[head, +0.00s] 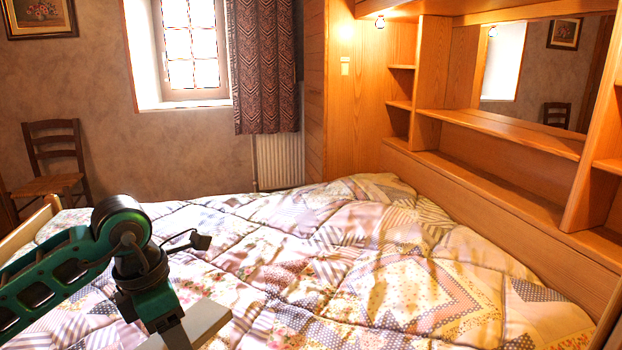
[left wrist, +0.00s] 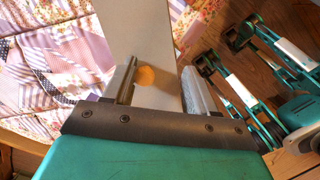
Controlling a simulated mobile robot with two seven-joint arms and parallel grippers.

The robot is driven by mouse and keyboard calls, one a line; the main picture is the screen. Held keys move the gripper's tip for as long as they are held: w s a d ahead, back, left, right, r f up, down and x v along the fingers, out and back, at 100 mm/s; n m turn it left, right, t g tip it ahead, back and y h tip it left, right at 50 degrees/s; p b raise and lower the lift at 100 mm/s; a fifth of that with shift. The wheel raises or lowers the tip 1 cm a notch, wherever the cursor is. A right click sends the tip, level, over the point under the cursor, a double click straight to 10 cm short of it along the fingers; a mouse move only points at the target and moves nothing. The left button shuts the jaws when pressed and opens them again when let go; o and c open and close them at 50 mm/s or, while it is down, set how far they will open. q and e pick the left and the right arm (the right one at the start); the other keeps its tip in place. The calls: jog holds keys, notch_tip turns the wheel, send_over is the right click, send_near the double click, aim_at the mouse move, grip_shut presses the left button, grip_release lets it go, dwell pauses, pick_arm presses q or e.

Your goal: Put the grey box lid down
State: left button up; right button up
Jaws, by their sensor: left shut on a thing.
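The grey box lid (head: 205,322) shows in the head view at the bottom, partly cut off by the frame edge, below my left wrist. In the left wrist view the lid (left wrist: 130,25) is a flat pale panel running from between my fingers up past the top edge. My left gripper (left wrist: 160,85) is shut on the lid, with one finger on each side of it. An orange round spot shows between the fingers. The rest of the lid is hidden or out of frame.
A bed with a patchwork quilt (head: 300,250) fills the middle and lies beneath the lid's level. Wooden shelves (head: 500,130) line the right. A wooden chair (head: 55,155) stands at the back left, near the window (head: 190,45). Wooden floor (left wrist: 225,15) shows in the wrist view.

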pick_arm(q)
jog(key=m, duration=0.6)
jog(key=shift+s+d+r+g, duration=0.15)
jog(key=shift+s+d+g, duration=0.1)
jog(key=shift+d+g, duration=0.15)
jog(key=m, duration=0.4)
jog(key=m+g, duration=0.1)
jog(key=m, duration=0.1)
jog(key=shift+s+d+r, duration=0.2)
jog(key=shift+s, duration=0.1)
notch_tip(320, 180, up, 12)
jog(key=s+m+g+y+p, duration=0.1)
jog(key=s+m+p, duration=0.1)
jog(key=m+p, duration=1.1)
jog(key=shift+s+d+f+m+p, duration=0.2)
jog(key=shift+d+m+p, duration=0.1)
jog(key=shift+p, duration=0.05)
pick_arm(e)
jog(key=s+d+r, duration=0.1)
jog(key=d+r, duration=0.2)
jog(key=r, duration=0.6)
jog(key=shift+s+r+h, duration=0.2)
jog(key=shift+r+h, duration=0.05)
jog(key=shift+h, duration=0.15)
pick_arm(q)
jog(key=shift+f, duration=0.2)
pick_arm(e)
jog(key=shift+f, duration=0.2)
